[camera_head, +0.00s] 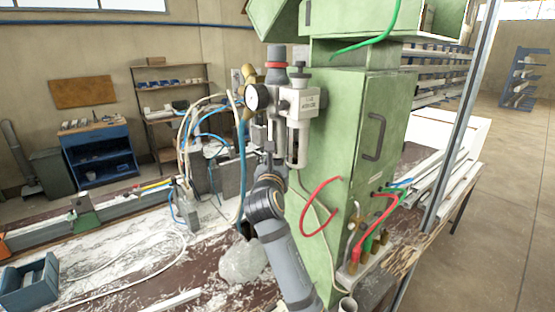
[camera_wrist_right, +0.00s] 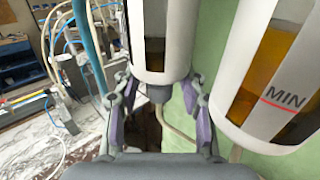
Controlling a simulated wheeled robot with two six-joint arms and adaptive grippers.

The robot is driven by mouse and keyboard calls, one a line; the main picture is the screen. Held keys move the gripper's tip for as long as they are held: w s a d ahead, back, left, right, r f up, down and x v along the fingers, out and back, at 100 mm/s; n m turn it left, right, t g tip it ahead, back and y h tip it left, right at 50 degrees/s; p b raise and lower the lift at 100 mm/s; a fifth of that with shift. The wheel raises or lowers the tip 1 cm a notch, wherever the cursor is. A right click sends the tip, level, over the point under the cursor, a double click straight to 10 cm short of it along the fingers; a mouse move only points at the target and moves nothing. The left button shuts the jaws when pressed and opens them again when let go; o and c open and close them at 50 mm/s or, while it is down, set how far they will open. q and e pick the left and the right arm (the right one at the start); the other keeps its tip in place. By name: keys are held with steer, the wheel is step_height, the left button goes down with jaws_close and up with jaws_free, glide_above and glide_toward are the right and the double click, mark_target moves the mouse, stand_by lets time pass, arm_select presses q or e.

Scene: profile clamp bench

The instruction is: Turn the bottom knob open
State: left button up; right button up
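The air unit hangs on the green cabinet (camera_head: 345,140), with a round gauge (camera_head: 258,97) and a white right-hand bowl (camera_head: 299,145) in the head view. The right wrist view shows two bowls with amber liquid: a left bowl (camera_wrist_right: 160,45) and a nearer right bowl (camera_wrist_right: 275,85) marked MIN. A small dark grey bottom knob (camera_wrist_right: 158,93) sits under the left bowl, with a pale tube below it. My right gripper (camera_wrist_right: 158,85) is open, one finger on each side of this knob, with visible gaps. In the head view my right gripper (camera_head: 268,160) is partly hidden behind its own wrist. My left gripper is out of view.
Pale and blue hoses (camera_head: 240,160) hang left of the unit. A red hose (camera_head: 318,205) loops off the cabinet front. A blue bin (camera_head: 28,283) stands at the far left.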

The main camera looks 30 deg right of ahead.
steer(key=shift+w, duration=0.1)
jaws_close()
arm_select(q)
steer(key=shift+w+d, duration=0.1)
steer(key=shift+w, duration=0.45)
